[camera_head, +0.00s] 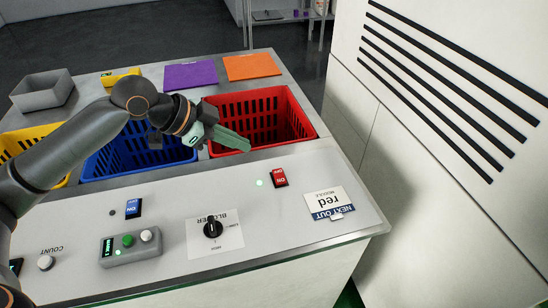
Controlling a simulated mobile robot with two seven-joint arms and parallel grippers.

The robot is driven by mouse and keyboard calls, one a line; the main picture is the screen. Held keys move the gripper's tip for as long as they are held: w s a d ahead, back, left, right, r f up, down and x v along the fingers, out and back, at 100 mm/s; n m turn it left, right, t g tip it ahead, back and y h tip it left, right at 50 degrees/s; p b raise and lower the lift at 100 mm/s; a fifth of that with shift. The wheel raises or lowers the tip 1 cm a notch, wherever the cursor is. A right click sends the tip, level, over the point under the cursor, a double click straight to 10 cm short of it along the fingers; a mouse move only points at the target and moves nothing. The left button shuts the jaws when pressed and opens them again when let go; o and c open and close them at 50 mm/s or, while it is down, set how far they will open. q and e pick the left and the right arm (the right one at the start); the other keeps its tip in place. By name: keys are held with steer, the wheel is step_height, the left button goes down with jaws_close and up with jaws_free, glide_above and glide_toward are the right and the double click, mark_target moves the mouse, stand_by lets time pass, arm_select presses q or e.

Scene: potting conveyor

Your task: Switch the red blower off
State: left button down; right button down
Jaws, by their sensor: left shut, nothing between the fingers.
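A red rocker switch (279,178) marked ON sits on the right part of the white panel. A small green lamp (260,183) glows just left of it. My left gripper (245,145) is shut and empty. Its green fingers reach over the near edge of the red crate, up and left of the red switch and apart from it. A black knob (212,229) on a label reading BLOWER sits nearer the panel's front edge. My right gripper is not in view.
A red crate (309,128), a blue crate (135,172) and a yellow crate (32,132) stand behind the panel. A blue switch (133,208) has a dark lamp (112,213) beside it. A white cabinet (430,140) stands right.

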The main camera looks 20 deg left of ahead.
arm_select(q)
glide_above(281, 171)
steer(key=s+a, duration=0.2)
steer(key=s, duration=0.1)
steer(key=f, duration=0.7)
steer(key=shift+w+d+f, duration=0.2)
steer(key=shift+w+d, duration=0.05)
steer(key=shift+w+a+f, duration=0.1)
steer(key=shift+a+f, duration=0.05)
steer(key=shift+f, duration=0.45)
steer(key=shift+a+f, duration=0.1)
steer(key=shift+f, duration=0.5)
steer(key=shift+w+f, duration=0.1)
steer(key=shift+f, duration=0.45)
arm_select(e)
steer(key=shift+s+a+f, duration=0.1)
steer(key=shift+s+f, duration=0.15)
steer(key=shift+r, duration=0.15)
